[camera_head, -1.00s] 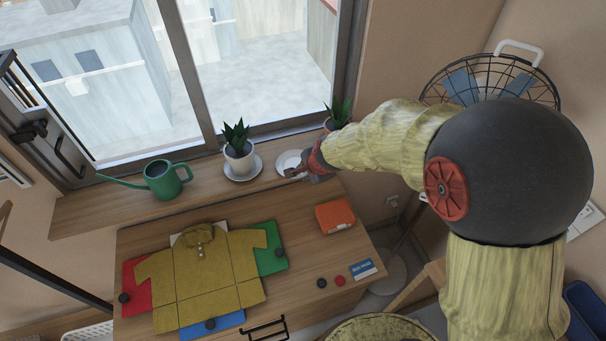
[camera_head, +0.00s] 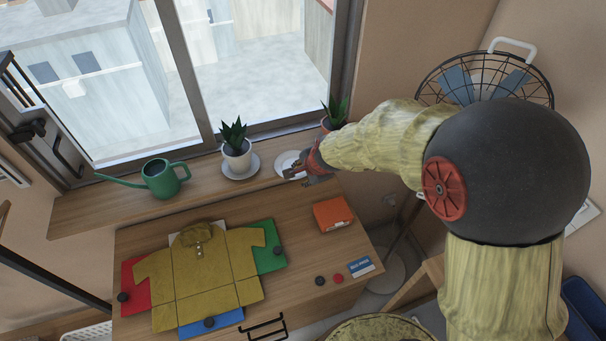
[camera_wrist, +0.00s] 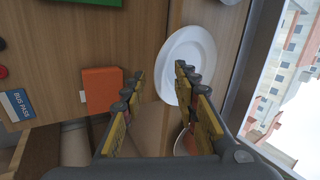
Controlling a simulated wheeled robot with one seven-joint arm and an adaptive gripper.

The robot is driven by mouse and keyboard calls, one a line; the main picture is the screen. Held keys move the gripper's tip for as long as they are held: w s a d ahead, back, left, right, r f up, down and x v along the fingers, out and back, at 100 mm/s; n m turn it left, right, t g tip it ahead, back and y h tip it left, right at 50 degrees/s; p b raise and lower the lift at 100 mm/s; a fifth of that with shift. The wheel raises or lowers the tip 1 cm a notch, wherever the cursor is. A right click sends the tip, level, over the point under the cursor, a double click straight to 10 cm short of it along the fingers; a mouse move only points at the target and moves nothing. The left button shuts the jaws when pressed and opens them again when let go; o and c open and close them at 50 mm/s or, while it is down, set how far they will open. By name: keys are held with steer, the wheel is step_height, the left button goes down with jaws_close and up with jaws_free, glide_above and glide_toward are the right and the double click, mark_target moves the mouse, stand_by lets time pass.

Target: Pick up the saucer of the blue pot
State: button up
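An empty white saucer (camera_head: 287,161) lies on the window ledge, partly behind my gripper (camera_head: 297,177). In the wrist view the saucer (camera_wrist: 200,48) is a round white plate. My gripper (camera_wrist: 160,72) is open, its fingers apart and nothing held. The saucer's near rim shows between the fingertips in that view, and one fingertip overlaps it; I cannot tell whether they touch. A white pot with a plant (camera_head: 238,155) stands on another saucer (camera_head: 256,169) to the left. Another potted plant (camera_head: 337,112) is mostly hidden behind my arm. No clearly blue pot shows.
A green watering can (camera_head: 162,180) stands on the ledge (camera_head: 110,212) at left. The desk below holds a yellow shirt (camera_head: 205,275), an orange box (camera_head: 332,214), a bus pass card (camera_head: 361,267) and small round discs. The window is behind the ledge.

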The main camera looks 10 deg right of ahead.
steer(key=shift+r, duration=0.1)
steer(key=v, duration=1.1)
steer(key=shift+s+r, duration=0.25)
steer(key=shift+r, duration=0.05)
steer(key=shift+d+r, duration=0.1)
steer(key=shift+d, duration=0.1)
steer(key=shift+c, duration=0.4)
